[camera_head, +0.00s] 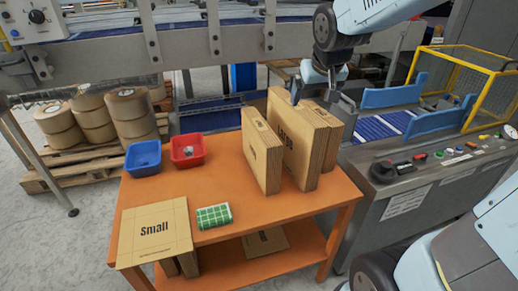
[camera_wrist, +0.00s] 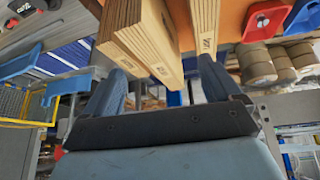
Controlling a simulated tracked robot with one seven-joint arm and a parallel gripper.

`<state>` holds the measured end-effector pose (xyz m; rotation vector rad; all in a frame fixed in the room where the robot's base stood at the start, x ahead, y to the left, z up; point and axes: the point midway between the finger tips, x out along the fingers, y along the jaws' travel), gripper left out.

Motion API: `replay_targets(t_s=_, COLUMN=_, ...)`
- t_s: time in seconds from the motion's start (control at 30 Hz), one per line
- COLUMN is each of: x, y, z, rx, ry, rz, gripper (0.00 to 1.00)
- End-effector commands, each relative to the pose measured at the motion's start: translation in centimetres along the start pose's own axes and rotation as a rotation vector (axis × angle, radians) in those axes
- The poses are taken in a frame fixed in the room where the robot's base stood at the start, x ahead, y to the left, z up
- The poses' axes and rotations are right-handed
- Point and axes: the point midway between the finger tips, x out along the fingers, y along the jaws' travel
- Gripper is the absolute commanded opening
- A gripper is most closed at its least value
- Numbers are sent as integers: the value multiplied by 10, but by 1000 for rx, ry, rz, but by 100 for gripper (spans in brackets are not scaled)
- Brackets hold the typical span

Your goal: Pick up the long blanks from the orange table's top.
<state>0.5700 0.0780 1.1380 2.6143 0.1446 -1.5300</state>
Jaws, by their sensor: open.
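Upright stacks of brown cardboard blanks stand on the orange table (camera_head: 215,258). A smaller stack (camera_head: 261,152) stands left of a big stack (camera_head: 290,143) with large, partly legible print on its face; another big stack (camera_head: 327,138) stands against that one on the right. Which of them is the long one I cannot read. My gripper (camera_head: 320,88) is open above the back of the big stacks. In the wrist view, the big stacks' edges (camera_wrist: 152,62) lie between the open fingers (camera_wrist: 160,88), and the narrow stack (camera_wrist: 205,22) is by the right finger. I see no grip on anything.
A flat blank marked Small (camera_head: 155,229), a green-and-white packet (camera_head: 214,216), a blue bin (camera_head: 144,158) and a red bin (camera_head: 188,150) are on the table. A conveyor runs behind. A machine with a control panel (camera_head: 440,168) and a yellow guard frame stands at right.

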Motion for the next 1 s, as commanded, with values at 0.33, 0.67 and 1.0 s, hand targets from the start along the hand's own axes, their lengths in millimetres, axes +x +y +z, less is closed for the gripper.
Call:
replay_targets(t_s=0.33, x=93, y=-65, z=-49, rx=-77, ry=7, rz=-73, gripper=91)
replay_targets(t_s=0.67, x=131, y=-95, z=-60, rx=-100, ry=13, rz=-109, gripper=91)
replay_targets(t_s=1.0, x=175, y=-101, z=-61, rx=-102, ry=13, rz=-110, gripper=91)
